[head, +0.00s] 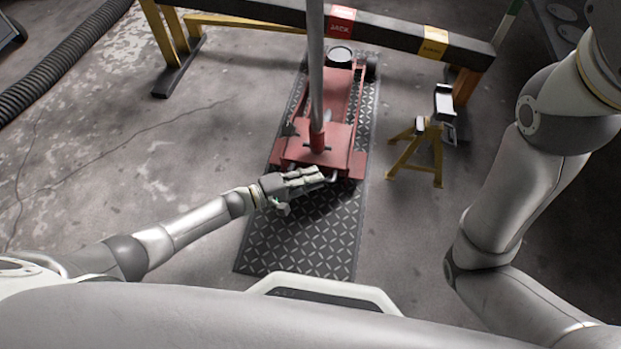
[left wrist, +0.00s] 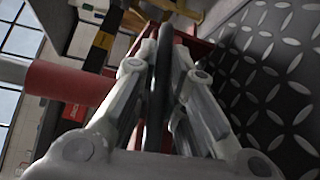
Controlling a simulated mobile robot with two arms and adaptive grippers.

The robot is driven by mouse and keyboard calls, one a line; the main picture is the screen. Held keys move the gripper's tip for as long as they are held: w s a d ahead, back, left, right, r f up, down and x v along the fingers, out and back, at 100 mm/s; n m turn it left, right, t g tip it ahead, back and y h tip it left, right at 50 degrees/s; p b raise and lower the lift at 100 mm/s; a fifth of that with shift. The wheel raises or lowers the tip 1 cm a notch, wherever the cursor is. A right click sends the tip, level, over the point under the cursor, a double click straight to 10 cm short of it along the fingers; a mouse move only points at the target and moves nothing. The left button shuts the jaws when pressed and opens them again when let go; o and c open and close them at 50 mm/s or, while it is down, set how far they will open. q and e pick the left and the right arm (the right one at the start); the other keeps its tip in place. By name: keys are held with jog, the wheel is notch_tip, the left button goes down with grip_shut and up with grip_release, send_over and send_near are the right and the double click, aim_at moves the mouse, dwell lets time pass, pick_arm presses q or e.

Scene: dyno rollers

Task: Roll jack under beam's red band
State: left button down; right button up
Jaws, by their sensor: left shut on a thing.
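The red floor jack (head: 330,145) stands on a dark diamond-plate mat, its long grey handle (head: 316,70) rising toward the camera. Its round saddle (head: 340,55) shows just on the near side of the dark beam (head: 390,35) in the head view. The beam's red band (head: 341,21) appears directly beyond the saddle. My left gripper (head: 312,180) is at the jack's near end. In the left wrist view its fingers (left wrist: 157,65) are closed on a dark bar (left wrist: 160,85) of the jack, beside a red tube (left wrist: 65,82). My right gripper is outside both views.
The mat (head: 300,235) has bare room on the near side of the jack. A yellow jack stand (head: 418,150) stands right of the mat. Yellow trestle legs (head: 172,40) support the beam. A black hose (head: 60,65) lies at the upper left. The beam also has a yellow band (head: 434,42).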

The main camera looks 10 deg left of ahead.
pick_arm(q)
jog(key=c, duration=1.5)
grip_release()
jog(key=shift+a, duration=0.1)
jog(key=v, duration=1.1)
jog(key=shift+s+a, duration=0.25)
jog(key=shift+a, duration=0.1)
